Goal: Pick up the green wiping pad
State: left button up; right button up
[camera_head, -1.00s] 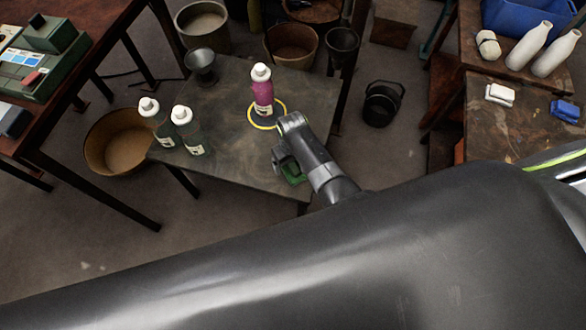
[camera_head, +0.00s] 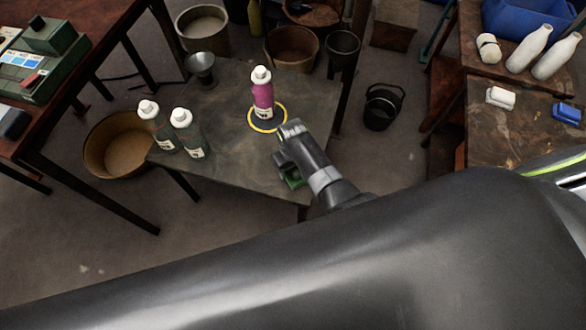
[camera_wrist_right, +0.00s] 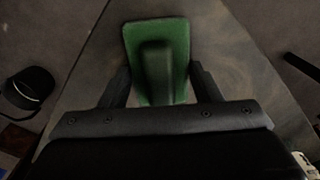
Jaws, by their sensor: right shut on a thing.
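The green wiping pad (camera_wrist_right: 178,40) shows in the right wrist view as a flat green rectangle with a raised grip along its middle. My right gripper (camera_wrist_right: 160,90) is shut on it, with one finger on each side of the grip. In the head view only a bit of the green pad (camera_head: 293,184) shows below my right gripper (camera_head: 284,166), near the front edge of the small table; the rest is hidden by the gripper. I cannot tell whether the pad touches the tabletop. My left gripper is not in view.
The small table (camera_head: 235,165) holds a magenta bottle (camera_head: 263,95) in a yellow ring (camera_head: 253,124), two dark bottles with white caps (camera_head: 187,133) at the left and a metal funnel (camera_head: 201,66). A black bucket (camera_head: 381,106) stands on the floor to the right.

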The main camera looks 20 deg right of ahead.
notch_tip(320, 180, up, 9)
jog(key=p, duration=0.3)
pick_arm(q)
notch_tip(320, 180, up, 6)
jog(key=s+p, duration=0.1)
jog(key=p, duration=0.4)
pick_arm(e)
notch_tip(320, 180, up, 6)
jog(key=f, duration=0.1)
notch_tip(320, 180, down, 4)
jog(key=m+b, duration=0.8)
jog(key=shift+d+m, duration=0.15)
jog(key=shift+m, duration=0.15)
jog(key=shift+f, duration=0.25)
pick_arm(q)
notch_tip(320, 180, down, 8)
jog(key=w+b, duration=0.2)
jog(key=b, duration=0.1)
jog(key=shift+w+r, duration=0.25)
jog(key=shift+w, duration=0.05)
pick_arm(e)
notch_tip(320, 180, down, 9)
jog(key=shift+f, duration=0.15)
